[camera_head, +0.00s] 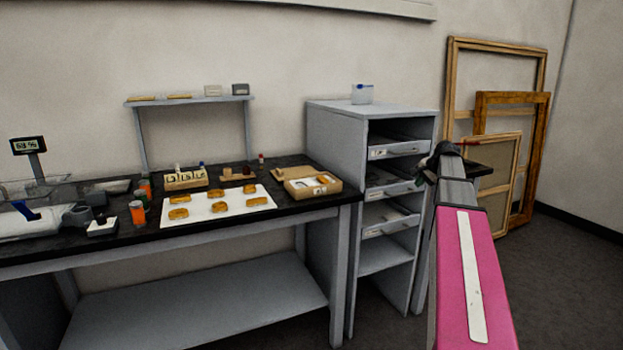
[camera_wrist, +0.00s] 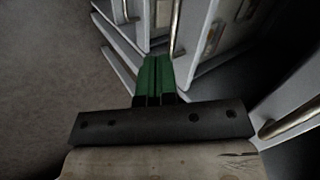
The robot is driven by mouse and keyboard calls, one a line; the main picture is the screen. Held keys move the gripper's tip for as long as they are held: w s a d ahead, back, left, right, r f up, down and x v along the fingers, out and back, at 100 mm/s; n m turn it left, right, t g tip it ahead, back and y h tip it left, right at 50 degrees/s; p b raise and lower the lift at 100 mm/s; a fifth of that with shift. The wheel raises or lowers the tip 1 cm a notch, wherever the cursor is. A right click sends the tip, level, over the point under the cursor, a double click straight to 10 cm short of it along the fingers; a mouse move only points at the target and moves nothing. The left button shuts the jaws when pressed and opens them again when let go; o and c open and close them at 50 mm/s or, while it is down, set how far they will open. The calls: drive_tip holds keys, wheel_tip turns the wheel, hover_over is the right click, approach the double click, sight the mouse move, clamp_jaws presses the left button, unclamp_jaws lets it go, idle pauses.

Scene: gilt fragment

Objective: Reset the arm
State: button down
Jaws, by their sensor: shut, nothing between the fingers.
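My arm rises in the head view as a pink link with a white strip, then a grey section and a dark joint, in front of the right edge of the grey drawer cabinet (camera_head: 335,140). The gripper's fingertips cannot be made out in that view. In the wrist view my gripper (camera_wrist: 153,75) shows two green fingers pressed together, empty, beyond a dark bar. Pale panels with metal rails lie beyond and right of the fingers, and I see no contact with them.
A black-topped workbench (camera_head: 230,228) at the left holds a white sheet with several golden pieces, an open box (camera_head: 308,186) and small bottles. Wooden frames (camera_head: 540,160) lean on the wall at the right. Floor (camera_head: 580,270) is open at the right.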

drive_tip(key=s+a+f+n+g+h, duration=0.1)
drive_tip(key=s+a+f+n+g, duration=0.1)
drive_tip(key=s+a+f, duration=0.6)
drive_tip(key=s+a+f+n+g, duration=0.15)
drive_tip(key=s+a+f, duration=0.35)
drive_tip(key=f, duration=0.6)
drive_tip(key=s+a+f+n+g+h, duration=0.1)
drive_tip(key=s+a+f+n, duration=0.2)
drive_tip(key=s+a+f, duration=0.2)
drive_tip(key=s+a+f+n+g+h, duration=0.1)
drive_tip(key=s+a+f+n, duration=0.3)
drive_tip(key=s, duration=0.8)
wheel_tip(320, 180, down, 5)
drive_tip(key=shift+a+r+g, duration=0.2)
drive_tip(key=shift+a+g, duration=0.15)
drive_tip(key=shift+a, duration=0.85)
